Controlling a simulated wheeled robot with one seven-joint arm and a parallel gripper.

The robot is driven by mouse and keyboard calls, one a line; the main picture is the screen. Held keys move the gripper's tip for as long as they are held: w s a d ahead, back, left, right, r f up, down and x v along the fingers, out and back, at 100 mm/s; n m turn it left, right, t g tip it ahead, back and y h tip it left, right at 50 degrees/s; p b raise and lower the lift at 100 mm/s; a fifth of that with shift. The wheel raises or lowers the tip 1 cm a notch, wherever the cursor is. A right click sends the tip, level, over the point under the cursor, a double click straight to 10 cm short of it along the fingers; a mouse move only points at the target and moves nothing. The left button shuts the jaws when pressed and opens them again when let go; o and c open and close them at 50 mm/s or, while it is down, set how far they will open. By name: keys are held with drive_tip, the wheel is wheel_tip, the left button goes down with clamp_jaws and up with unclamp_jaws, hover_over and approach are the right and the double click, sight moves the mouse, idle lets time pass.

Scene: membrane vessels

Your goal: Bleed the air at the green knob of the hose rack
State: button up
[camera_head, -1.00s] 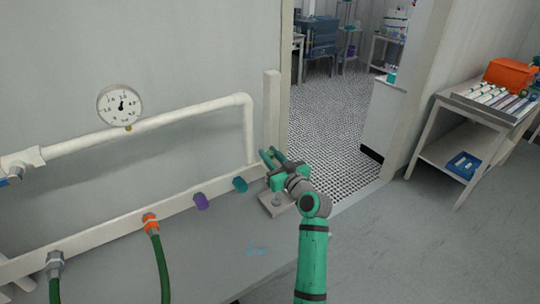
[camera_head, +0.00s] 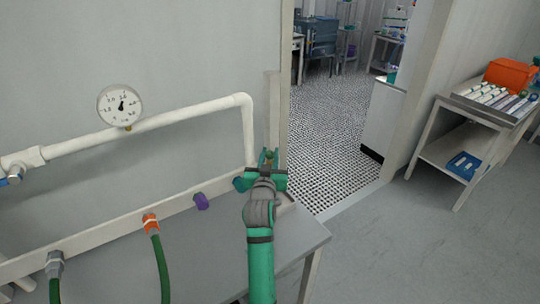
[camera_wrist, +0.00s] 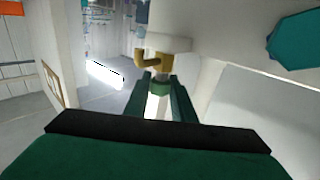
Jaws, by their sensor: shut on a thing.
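The hose rack is a pale rail (camera_head: 100,232) along the wall, with a white pipe (camera_head: 190,114) above it that bends down at its right end. In the wrist view the green knob (camera_wrist: 161,87) sits below a white fitting with a brass elbow spout (camera_wrist: 150,61). My gripper (camera_head: 269,155) is at the right end of the rack, by the pipe's downward leg. In the wrist view its two fingers (camera_wrist: 160,90) are on either side of the green knob, shut on it. In the head view my gripper hides the knob.
A gauge (camera_head: 120,105) is on the pipe. The rail carries a teal coupling (camera_head: 240,184), a purple one (camera_head: 201,201) and an orange one (camera_head: 150,222) with a green hose. A grey bench (camera_head: 300,238) lies below. A side table (camera_head: 447,103) stands right, beyond open floor.

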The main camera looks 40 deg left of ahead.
drive_tip(key=shift+m+t+h, duration=0.8)
drive_tip(key=shift+m+h, duration=0.6)
drive_tip(key=shift+h, duration=0.7)
drive_tip(key=shift+m+h, duration=0.3)
drive_tip(key=shift+h, duration=0.1)
drive_tip(key=shift+w+d+f+h, duration=0.1)
drive_tip(key=shift+h, duration=0.2)
drive_tip(key=o, duration=1.1)
drive_tip(key=shift+c, duration=0.2)
drive_tip(key=s+d, duration=0.1)
drive_tip(key=s, duration=1)
drive_tip(key=shift+d, duration=0.4)
